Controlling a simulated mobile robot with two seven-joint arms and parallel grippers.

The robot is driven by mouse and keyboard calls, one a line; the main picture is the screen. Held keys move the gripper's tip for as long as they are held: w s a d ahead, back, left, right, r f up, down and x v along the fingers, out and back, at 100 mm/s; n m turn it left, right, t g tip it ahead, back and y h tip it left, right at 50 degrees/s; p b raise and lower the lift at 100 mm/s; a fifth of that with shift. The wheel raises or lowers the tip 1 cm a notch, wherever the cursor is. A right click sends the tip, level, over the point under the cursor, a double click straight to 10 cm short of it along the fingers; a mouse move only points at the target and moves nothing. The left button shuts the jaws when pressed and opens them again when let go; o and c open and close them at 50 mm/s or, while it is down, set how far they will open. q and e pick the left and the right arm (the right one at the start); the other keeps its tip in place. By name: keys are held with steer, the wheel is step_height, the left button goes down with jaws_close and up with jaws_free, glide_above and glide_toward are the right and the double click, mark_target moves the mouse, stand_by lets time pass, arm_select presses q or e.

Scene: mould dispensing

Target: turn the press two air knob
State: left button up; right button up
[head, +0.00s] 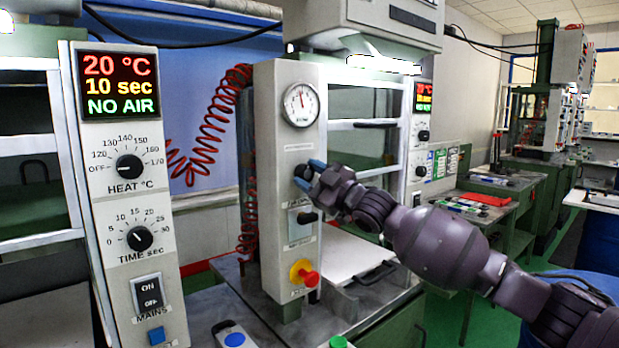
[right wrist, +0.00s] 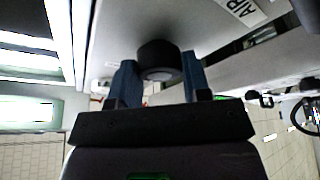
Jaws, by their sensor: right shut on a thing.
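The black air knob (head: 304,172) is on the pale front panel (head: 272,130) of the middle press, below a round pressure gauge (head: 300,104). My right gripper (head: 310,176) reaches it from the right, with its blue fingers at the knob. In the right wrist view the round black knob (right wrist: 158,58) sits between the two blue fingers (right wrist: 159,78), and the gripper is shut on it. Part of an "AIR" label (right wrist: 243,10) shows beside it. The knob's pointer or marking cannot be made out. My left gripper is not in view.
Below the knob are a black lever switch (head: 306,217) and a red-and-yellow knob (head: 304,273). A control panel (head: 128,190) at the left reads 20 °C, 10 sec, NO AIR. A red coiled hose (head: 207,130) hangs behind. A white plate (head: 350,255) lies beside the panel.

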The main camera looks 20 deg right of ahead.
steer(key=shift+n, duration=0.5)
steer(key=shift+r, duration=0.1)
steer(key=o, duration=0.9)
steer(key=shift+s, duration=0.1)
steer(key=p+v, duration=0.1)
steer(key=v, duration=0.9)
steer(key=shift+s+d, duration=0.2)
steer(key=shift+d, duration=0.15)
steer(key=shift+g, duration=0.3)
